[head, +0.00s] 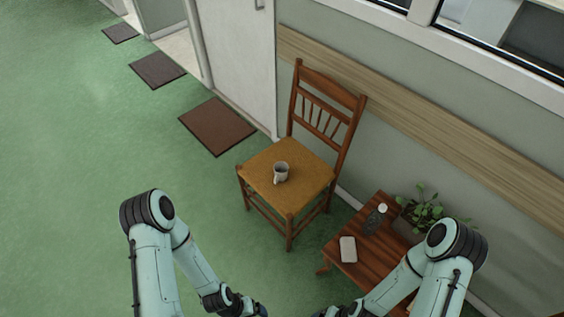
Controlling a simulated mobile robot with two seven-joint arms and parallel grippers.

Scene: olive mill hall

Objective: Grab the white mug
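The white mug (282,172) stands upright on the tan seat of a wooden chair (303,186). Its handle points toward the lower left. My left arm comes in from the lower left and my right arm from the lower right. Both grippers lie at or below the bottom edge of the head view, so their fingers do not show. Both arms are well short of the mug, and nothing touches it.
A low wooden table (347,270) right of the chair holds a dark bottle (374,220), a pale flat object (348,249) and a green plant (424,211). A wall runs behind the chair and table. Brown mats (216,126) lie by the doors. Green floor at left is clear.

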